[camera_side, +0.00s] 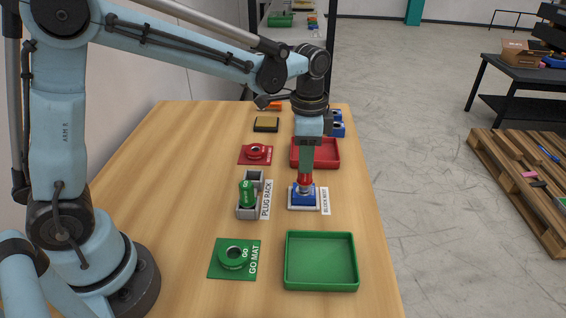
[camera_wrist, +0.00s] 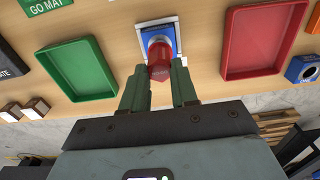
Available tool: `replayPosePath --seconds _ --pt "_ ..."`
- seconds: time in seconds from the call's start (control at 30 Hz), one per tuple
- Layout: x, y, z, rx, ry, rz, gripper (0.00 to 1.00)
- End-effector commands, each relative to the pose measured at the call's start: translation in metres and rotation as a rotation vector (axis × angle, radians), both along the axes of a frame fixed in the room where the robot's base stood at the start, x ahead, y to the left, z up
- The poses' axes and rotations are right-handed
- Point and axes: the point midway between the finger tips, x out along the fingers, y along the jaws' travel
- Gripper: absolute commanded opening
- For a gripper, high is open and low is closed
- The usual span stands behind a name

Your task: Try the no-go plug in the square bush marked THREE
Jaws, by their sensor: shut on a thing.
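My gripper (camera_side: 305,172) is shut on the red no-go plug (camera_side: 305,180) and holds it upright over the blue block (camera_side: 303,197). The block sits in the white-edged block nest (camera_side: 318,207). In the wrist view, the red plug (camera_wrist: 160,60) is between my fingertips (camera_wrist: 158,80), with the blue block (camera_wrist: 176,37) around its lower end. The plug's lower end meets the block's top; I cannot tell how far it is in the bore. No mark on this block is readable. The plug rack (camera_side: 247,213) holds a green plug (camera_side: 247,193); its other slot looks empty.
A green tray (camera_side: 321,287) stands at the front and a red tray (camera_side: 333,163) behind the nest. A green ring (camera_side: 235,257) lies on the GO mat, a red ring (camera_side: 256,151) on the red mat. More blue blocks (camera_side: 337,130) stand at the back right.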

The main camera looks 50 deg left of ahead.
Motion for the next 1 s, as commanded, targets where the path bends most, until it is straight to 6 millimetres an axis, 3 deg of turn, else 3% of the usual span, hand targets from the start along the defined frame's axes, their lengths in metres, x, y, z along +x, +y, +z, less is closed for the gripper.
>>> replayPosePath --seconds 1.0 --pt "0.0 0.0 0.008 0.0 0.0 0.0 0.0"
